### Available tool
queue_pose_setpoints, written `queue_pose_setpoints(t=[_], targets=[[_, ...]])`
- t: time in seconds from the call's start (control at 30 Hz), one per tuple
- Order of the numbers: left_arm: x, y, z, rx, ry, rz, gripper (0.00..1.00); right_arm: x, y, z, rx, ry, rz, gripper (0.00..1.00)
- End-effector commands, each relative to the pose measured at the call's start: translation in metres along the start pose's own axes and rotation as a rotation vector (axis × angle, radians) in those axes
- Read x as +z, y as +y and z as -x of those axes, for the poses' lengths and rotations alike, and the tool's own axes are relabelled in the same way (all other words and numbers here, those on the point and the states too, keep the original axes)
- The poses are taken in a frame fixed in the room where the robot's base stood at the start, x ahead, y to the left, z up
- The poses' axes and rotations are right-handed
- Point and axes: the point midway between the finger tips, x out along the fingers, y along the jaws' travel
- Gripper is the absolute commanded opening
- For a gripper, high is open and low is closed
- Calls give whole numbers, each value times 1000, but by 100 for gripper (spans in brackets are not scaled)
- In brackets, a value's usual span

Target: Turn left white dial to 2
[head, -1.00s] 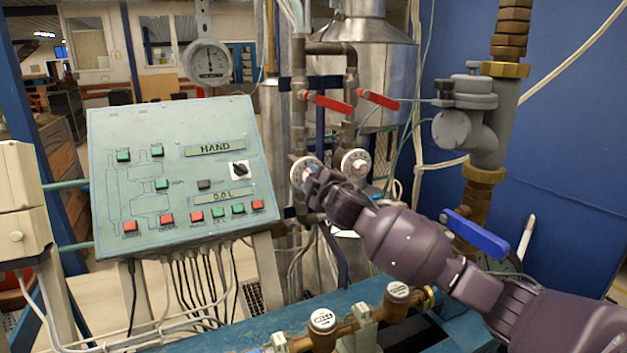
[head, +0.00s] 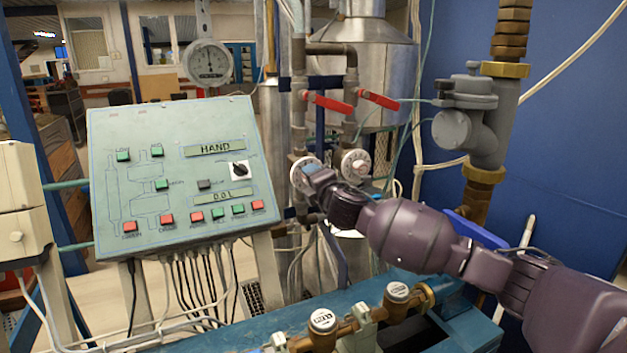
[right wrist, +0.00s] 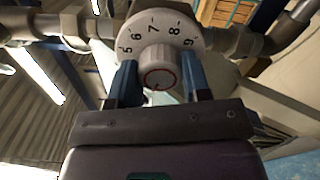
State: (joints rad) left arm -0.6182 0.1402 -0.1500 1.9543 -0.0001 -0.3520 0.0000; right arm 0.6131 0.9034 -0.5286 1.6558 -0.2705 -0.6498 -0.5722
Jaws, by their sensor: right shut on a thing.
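The left white dial (head: 299,176) sits on the left vertical pipe, to the right of the control panel. My right gripper (head: 313,174) reaches it from the lower right and partly covers it. In the right wrist view the blue fingers (right wrist: 158,72) are shut on the dial's central knob, one on each side. The knob has a red ring and a small red mark. The white dial plate (right wrist: 158,34) shows the numbers 5 to 9 around its visible side; the rest is hidden. My left gripper is not in view.
A second white dial (head: 356,163) is close on the right. Two red lever handles (head: 330,103) are above the dials. The sloped control panel (head: 110,190) stands to the left. A blue valve handle (head: 474,230) is partly behind my right arm.

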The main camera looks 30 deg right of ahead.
Motion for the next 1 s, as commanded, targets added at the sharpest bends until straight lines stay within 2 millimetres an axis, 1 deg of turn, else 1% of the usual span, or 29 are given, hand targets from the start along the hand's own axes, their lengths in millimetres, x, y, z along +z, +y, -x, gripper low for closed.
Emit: queue_pose_setpoints(t=[0.2, 0.57, 0.6, 0.73, 1.0], targets=[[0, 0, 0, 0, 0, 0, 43, 0, 0, 0, -1, 0, 29, 20], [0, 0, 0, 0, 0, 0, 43, 0, 0, 0, -1, 1, 31, 20], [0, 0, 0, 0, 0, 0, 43, 0, 0, 0, -1, 1, 31, 48], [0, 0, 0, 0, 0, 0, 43, 0, 0, 0, -1, 0, 30, 68], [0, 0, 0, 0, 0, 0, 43, 0, 0, 0, 0, 0, 30, 69]])
